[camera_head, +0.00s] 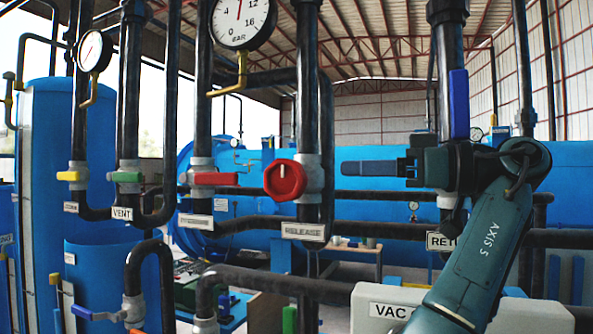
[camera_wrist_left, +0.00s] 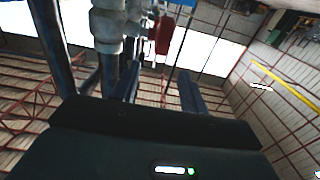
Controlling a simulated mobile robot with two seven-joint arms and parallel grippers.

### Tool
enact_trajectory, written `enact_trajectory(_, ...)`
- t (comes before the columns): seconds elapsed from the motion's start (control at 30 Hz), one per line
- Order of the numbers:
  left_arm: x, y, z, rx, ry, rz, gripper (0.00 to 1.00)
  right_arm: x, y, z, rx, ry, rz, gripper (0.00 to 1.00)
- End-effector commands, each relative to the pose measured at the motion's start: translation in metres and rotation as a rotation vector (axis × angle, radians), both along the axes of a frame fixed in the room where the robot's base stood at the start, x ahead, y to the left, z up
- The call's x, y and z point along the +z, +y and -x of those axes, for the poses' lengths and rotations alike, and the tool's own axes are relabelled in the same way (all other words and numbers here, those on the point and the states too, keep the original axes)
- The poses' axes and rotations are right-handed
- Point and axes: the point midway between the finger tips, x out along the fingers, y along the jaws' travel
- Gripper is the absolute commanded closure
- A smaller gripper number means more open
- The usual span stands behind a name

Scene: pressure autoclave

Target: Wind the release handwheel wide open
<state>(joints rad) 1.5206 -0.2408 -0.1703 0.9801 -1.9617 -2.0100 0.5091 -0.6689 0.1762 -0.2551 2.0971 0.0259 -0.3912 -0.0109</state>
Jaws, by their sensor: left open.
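The red release handwheel (camera_head: 285,181) sits on a grey valve body on a black vertical pipe, above the RELEASE plate (camera_head: 304,232). A short pale mark shows near its top. My left gripper (camera_head: 346,168) is to the right of the wheel in the head view, fingers pointing left, with a visible gap between them and the wheel. In the left wrist view the two blue fingers (camera_wrist_left: 158,72) stand apart with nothing between them. A red part (camera_wrist_left: 165,34), apparently the wheel seen edge-on, lies beyond the fingertips. My right gripper is not in view.
A red lever (camera_head: 215,179) is left of the wheel, with green (camera_head: 126,177) and yellow (camera_head: 68,176) levers farther left. A blue upright lever (camera_head: 459,104) stands close behind my gripper. Black pipes run beside and below the wheel. A pressure gauge (camera_head: 240,20) hangs above.

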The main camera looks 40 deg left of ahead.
Motion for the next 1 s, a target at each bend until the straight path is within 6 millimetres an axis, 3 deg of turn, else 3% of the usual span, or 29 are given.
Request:
enact_trajectory(0.4, 0.000, 0.077, 0.024, 0.000, 0.001, -0.001, 0.56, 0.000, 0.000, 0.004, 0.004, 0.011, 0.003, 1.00)
enact_trajectory(0.6, 0.000, 0.106, 0.033, -0.001, 0.004, 0.000, 0.56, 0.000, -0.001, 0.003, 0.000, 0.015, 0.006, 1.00)
enact_trajectory(1.0, -0.001, 0.118, 0.037, -0.003, 0.004, -0.001, 0.56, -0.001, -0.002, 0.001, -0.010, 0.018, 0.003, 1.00)
